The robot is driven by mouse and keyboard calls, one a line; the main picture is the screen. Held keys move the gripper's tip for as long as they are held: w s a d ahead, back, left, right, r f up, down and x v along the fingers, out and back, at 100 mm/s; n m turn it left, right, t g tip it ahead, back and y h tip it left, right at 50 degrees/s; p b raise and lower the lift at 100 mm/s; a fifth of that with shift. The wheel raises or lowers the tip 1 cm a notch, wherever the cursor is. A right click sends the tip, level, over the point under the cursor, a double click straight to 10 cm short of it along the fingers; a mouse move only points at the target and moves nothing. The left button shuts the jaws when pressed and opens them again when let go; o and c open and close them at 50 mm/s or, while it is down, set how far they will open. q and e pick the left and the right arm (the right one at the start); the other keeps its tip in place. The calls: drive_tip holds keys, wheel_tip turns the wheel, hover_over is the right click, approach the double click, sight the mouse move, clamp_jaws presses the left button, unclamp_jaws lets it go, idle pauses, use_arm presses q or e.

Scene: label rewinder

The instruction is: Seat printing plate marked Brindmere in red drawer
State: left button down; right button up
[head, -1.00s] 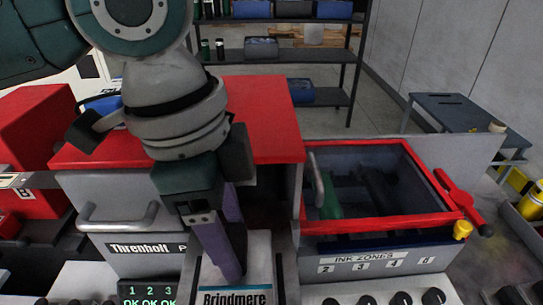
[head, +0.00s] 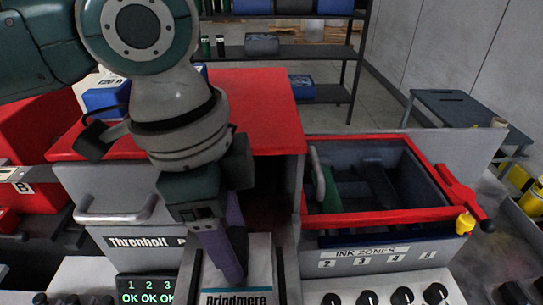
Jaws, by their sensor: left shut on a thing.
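My left gripper (head: 226,262) comes down from the upper left, fingers pointing downward. It is shut on the light grey printing plate marked Brindmere (head: 262,265), which is at the bottom middle; its label is cut by the lower frame edge. The exact grip is partly hidden by the fingers. Behind it stands a red-topped housing (head: 262,110) with a dark opening (head: 268,205) to the right of the gripper. A grey front with a handle, labelled Threnholt (head: 135,243), fills its left part. I cannot tell which part is the red drawer. My right gripper is out of view.
A red-framed ink box (head: 385,217) with a side handle stands close right of the opening, above an ink zones label and several knobs. A screen (head: 145,290) reads OK at lower left. A shelf (head: 275,51) and a side table (head: 458,108) are behind.

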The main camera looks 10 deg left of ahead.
use_arm(q)
unclamp_jaws()
drive_tip(key=shift+f, duration=0.1)
